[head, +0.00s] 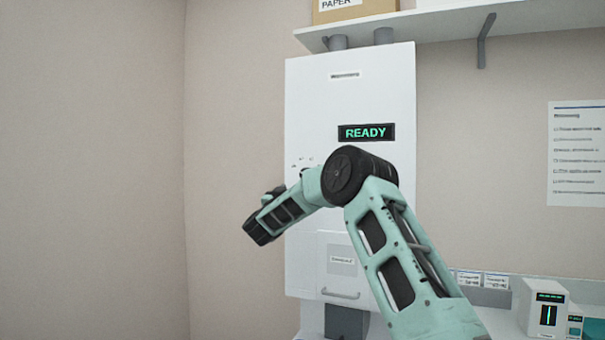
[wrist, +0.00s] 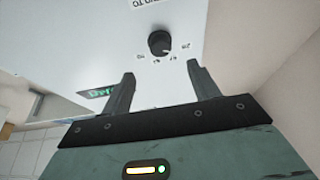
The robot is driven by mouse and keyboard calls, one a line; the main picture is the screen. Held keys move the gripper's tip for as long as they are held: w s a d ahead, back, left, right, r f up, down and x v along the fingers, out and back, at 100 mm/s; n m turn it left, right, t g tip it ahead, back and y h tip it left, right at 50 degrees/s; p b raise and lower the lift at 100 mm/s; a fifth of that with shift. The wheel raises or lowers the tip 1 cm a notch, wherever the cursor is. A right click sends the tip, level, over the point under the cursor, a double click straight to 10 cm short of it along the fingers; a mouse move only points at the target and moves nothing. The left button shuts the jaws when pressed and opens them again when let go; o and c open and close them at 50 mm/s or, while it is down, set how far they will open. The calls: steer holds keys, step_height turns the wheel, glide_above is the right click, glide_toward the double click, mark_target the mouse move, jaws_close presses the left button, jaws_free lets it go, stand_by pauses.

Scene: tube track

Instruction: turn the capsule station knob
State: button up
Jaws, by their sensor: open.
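The capsule station (head: 310,85) is a tall white cabinet on the wall in the head view, with a lit "READY" display (head: 366,132). In the wrist view its white front panel (wrist: 215,65) fills the upper middle. The knob (wrist: 159,42) is black and round, with small printed marks around its lower side. My gripper (wrist: 158,78) is open and empty, its two dark fingers apart. The knob lies beyond the fingertips, roughly centred between them, and I see no contact. In the head view my arm hides the knob and the gripper's fingers.
A shelf (head: 445,22) with a paper box (head: 350,10) is above the station. A small door with a handle (head: 340,294) is low on its front. A small white device (head: 545,308) stands at the lower right. The wall to the left is clear.

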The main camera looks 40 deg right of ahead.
steer(key=p+x, duration=0.3)
steer(key=x, duration=0.6)
steer(key=shift+w+d+p, duration=0.2)
steer(key=shift+d+p, duration=0.05)
steer(key=shift+p, duration=0.05)
steer(key=shift+r, duration=0.1)
steer(key=c, duration=1)
